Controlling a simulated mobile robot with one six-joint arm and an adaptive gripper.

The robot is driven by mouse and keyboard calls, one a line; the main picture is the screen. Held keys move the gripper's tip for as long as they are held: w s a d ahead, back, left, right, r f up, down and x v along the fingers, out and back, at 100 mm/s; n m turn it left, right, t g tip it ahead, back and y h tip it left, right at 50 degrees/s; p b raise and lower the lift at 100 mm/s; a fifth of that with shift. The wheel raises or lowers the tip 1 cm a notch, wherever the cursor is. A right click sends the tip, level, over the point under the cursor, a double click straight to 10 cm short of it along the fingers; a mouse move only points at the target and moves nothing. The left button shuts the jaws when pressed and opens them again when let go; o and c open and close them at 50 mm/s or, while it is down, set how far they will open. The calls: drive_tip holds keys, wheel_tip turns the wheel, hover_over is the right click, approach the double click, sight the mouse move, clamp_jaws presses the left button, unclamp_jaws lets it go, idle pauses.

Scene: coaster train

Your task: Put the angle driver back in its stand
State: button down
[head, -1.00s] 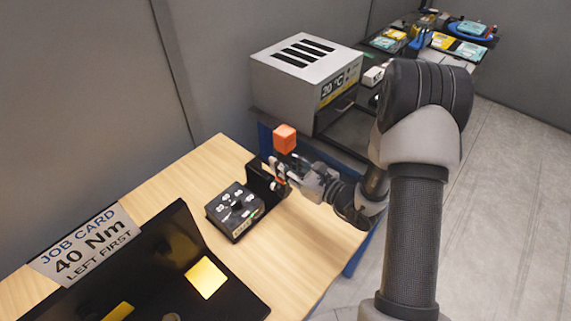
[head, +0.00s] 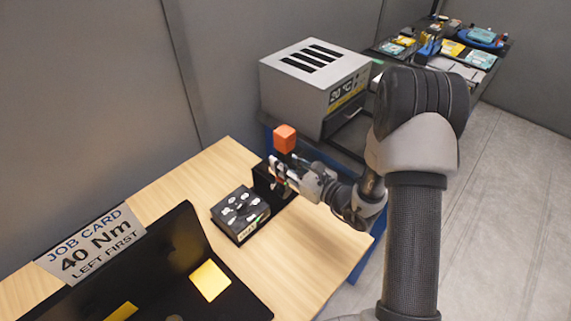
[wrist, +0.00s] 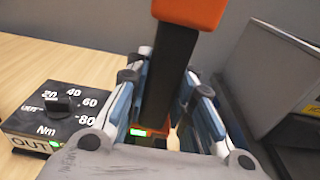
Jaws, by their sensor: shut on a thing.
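The angle driver, a black upright body with an orange block (head: 285,139) on top, is in my gripper (head: 280,172). In the wrist view its dark shaft (wrist: 170,80) rises between the two fingers, and my gripper (wrist: 165,105) is shut on it. A black stand-like block (head: 262,180) is right by the gripper, beside the dial box. The driver's lower end is hidden, so I cannot tell whether it touches or sits in this block.
The dial box (head: 240,212) is left of the gripper; it also shows in the wrist view (wrist: 60,118). A grey slotted oven-like box (head: 315,80) stands behind. A black tray (head: 165,265) and job card (head: 92,245) are at front left. Bare wood (head: 310,240) lies in front.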

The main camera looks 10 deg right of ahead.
drive_tip(key=shift+r+b+x, duration=0.15)
drive_tip(key=shift+x, duration=1.05)
drive_tip(key=shift+r+b+x, duration=0.15)
drive_tip(key=shift+r+x, duration=0.05)
drive_tip(key=shift+x, duration=1)
drive_tip(key=shift+f+b, duration=0.8)
drive_tip(key=shift+b, duration=0.05)
idle(1.2)
drive_tip(key=c, duration=1.3)
unclamp_jaws()
drive_tip(key=shift+s+f, duration=0.1)
